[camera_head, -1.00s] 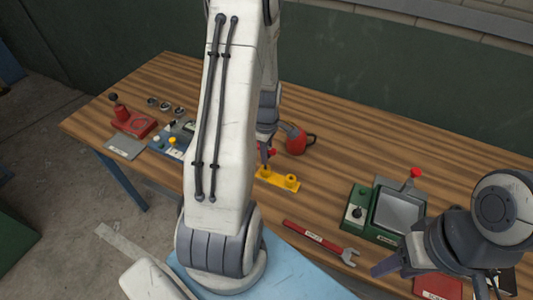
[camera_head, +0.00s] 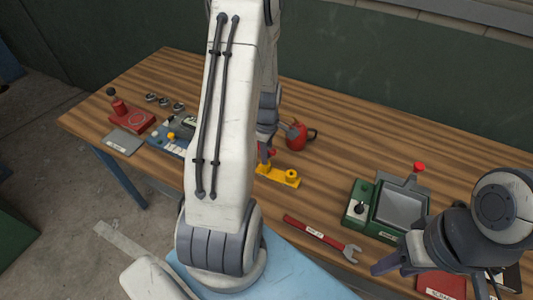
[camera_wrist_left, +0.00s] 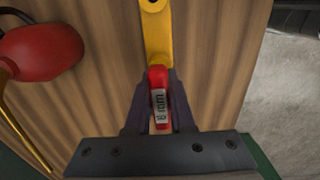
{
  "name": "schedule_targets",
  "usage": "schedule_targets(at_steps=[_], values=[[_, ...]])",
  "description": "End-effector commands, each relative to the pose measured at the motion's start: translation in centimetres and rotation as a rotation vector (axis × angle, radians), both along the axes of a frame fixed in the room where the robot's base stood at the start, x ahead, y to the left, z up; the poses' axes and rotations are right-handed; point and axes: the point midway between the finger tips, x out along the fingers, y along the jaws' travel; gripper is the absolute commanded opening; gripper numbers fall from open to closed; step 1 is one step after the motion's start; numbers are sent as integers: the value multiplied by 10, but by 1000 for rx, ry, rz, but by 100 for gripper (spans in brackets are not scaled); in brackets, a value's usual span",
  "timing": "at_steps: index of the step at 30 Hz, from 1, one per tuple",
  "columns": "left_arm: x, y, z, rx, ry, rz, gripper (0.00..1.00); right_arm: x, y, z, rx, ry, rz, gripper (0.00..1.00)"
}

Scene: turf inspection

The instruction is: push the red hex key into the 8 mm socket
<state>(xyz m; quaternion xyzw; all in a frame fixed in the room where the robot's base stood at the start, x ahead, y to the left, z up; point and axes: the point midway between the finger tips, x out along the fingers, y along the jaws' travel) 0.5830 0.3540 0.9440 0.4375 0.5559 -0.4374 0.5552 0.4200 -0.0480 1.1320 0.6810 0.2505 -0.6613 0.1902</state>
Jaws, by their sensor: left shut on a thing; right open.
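The red hex key (camera_wrist_left: 158,77) has a white label that appears to read "8 mm". In the left wrist view it sits between the two fingers of my left gripper (camera_wrist_left: 158,110), which is shut on it. The yellow socket block (camera_wrist_left: 156,35) runs away from the key, and the key covers its near end. In the head view the yellow block (camera_head: 287,177) lies on the bench, its left end partly behind my left arm. Whether the key's tip is inside the socket is hidden. My right gripper (camera_head: 388,268) is open and empty at the lower right.
A red oil can (camera_head: 297,136) stands close behind the yellow block. A red-handled wrench (camera_head: 318,236) lies near the front edge. A green device (camera_head: 386,208) with a red knob stands to the right. More tools sit at the left end of the wooden bench.

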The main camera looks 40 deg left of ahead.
Motion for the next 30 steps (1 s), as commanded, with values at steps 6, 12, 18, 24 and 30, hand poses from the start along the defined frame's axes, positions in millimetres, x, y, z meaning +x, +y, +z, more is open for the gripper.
schedule_targets(at_steps=[6,12,18,24,30], values=[[0,0,0,0,0,0,56,0,0,0,0,0,0,50],[0,0,0,0,-1,0,56,0,0,0,0,0,2,50],[1,1,19,3,-5,0,56,0,0,-3,0,0,2,50],[2,1,59,4,-7,0,56,0,0,-8,0,0,2,50],[1,0,92,2,-5,0,56,0,0,-10,0,0,2,50]])
